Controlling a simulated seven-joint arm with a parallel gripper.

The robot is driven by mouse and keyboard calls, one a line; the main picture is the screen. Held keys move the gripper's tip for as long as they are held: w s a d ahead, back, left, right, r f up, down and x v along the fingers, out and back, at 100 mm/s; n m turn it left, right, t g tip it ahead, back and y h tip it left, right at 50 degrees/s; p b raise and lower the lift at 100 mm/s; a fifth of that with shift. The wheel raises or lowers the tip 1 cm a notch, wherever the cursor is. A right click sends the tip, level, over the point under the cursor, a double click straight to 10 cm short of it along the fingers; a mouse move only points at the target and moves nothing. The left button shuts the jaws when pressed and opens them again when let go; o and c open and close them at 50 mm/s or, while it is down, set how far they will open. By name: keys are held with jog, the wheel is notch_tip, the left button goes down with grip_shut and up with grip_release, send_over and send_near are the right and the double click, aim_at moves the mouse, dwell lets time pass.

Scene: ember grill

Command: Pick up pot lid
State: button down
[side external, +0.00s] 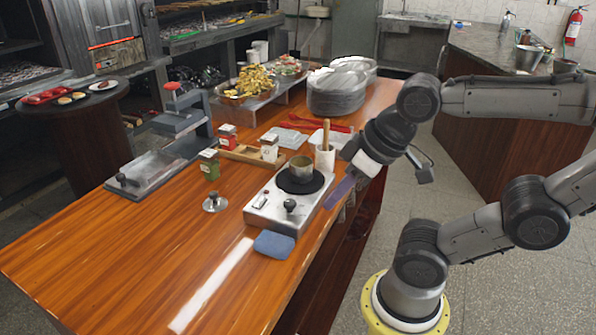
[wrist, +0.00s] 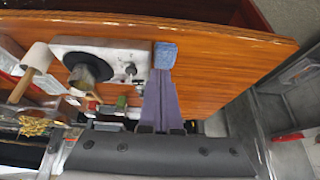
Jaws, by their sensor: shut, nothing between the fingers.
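The pot lid (side external: 214,202) is a small silver disc with a round knob. It lies on the wooden counter, left of the hot plate, in the side external view. I cannot make it out surely in the wrist view. My gripper (side external: 338,194) is beside the right edge of the hot plate, well to the right of the lid. Its purple fingers are together and empty, and they also show in the wrist view (wrist: 159,75). A small pot (side external: 301,167) stands on the hot plate's black burner.
The hot plate (side external: 263,208) stands between my gripper and the lid. A blue cloth (side external: 274,245) lies in front of it. The front-left counter is clear.

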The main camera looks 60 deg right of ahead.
dwell(0.3)
jog(key=shift+c, duration=0.3)
grip_release()
